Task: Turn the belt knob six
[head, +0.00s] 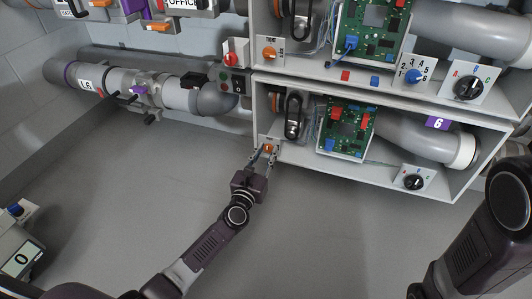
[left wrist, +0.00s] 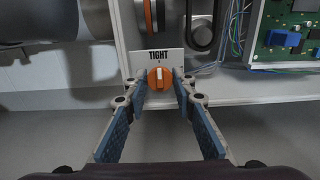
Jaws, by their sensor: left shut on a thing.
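The orange belt knob (head: 268,148) is at the front left corner of the lower cabinet, whose purple tag (head: 437,123) reads 6. In the left wrist view the knob (left wrist: 160,77) sits below a white plate (left wrist: 158,58) reading TIGHT, with its pale pointer mark upright. My left gripper (head: 264,154) reaches up to it, and its blue-padded fingers (left wrist: 160,88) are shut on the knob from both sides. My right arm shows at the lower right of the head view, but its gripper is not seen.
Behind the knob are a dark belt loop (head: 293,115) and a green circuit board (head: 346,127). A black dial (head: 414,182) is at the cabinet's right. The upper cabinet has another orange knob (head: 269,53). The grey floor (head: 150,190) is clear at left.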

